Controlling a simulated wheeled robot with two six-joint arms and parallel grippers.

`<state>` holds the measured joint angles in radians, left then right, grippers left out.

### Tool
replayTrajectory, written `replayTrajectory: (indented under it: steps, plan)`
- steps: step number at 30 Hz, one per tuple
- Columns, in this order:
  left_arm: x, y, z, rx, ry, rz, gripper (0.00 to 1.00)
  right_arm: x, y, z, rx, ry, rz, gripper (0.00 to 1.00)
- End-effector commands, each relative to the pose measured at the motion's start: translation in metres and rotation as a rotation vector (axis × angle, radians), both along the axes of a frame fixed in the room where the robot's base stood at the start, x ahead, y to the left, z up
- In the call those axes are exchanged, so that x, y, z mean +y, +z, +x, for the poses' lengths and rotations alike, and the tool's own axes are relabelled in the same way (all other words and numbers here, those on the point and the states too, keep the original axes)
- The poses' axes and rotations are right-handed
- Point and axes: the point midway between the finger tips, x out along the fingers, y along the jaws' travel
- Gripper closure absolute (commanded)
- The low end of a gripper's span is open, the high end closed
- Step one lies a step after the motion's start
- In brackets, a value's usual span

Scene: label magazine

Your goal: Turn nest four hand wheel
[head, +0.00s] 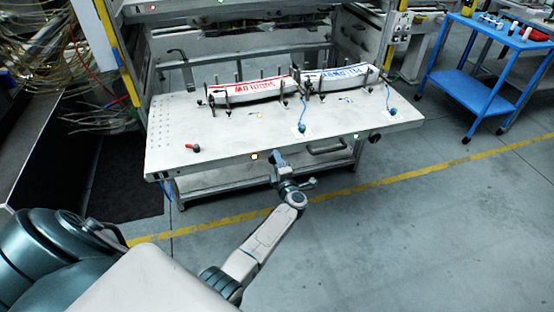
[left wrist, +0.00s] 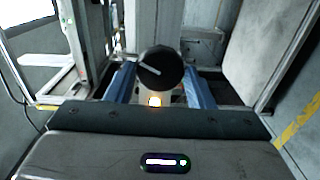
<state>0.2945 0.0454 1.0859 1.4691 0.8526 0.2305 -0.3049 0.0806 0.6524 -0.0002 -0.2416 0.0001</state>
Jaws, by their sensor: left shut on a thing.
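Other dark knobs show on the front edge, one at the right (head: 375,137). My right gripper is not in view.
The bench (head: 225,143) carries a red-lettered label stack (head: 262,89) and a blue-lettered one (head: 335,74) between upright pins. A red-and-black lever (head: 192,147) is at its left. A handle (head: 326,149) is right of my gripper. A blue cart (head: 465,85) stands far right; floor in front is clear.

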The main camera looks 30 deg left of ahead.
Motion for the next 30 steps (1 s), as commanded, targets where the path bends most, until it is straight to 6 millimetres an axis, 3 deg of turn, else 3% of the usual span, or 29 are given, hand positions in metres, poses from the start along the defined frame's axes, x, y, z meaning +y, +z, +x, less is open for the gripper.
replayTrajectory:
  steps: [6, 23, 24, 27, 30]
  plan:
    - [-0.0005, 0.0006, 0.0000, 0.060, 0.000, 0.050, 0.74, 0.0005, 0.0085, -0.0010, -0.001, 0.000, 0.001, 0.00]
    - [-0.0005, -0.0011, -0.0002, 0.083, -0.001, 0.068, 0.74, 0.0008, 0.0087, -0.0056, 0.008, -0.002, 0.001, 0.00]
    - [-0.0005, -0.0011, -0.0002, 0.083, -0.001, 0.068, 0.48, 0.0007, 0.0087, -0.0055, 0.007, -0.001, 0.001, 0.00]
    - [-0.0004, -0.0009, -0.0001, 0.081, 0.000, 0.068, 0.30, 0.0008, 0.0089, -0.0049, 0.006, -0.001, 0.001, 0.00]
    - [-0.0002, -0.0006, -0.0001, 0.081, 0.000, 0.068, 0.30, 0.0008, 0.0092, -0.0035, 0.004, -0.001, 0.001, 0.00]
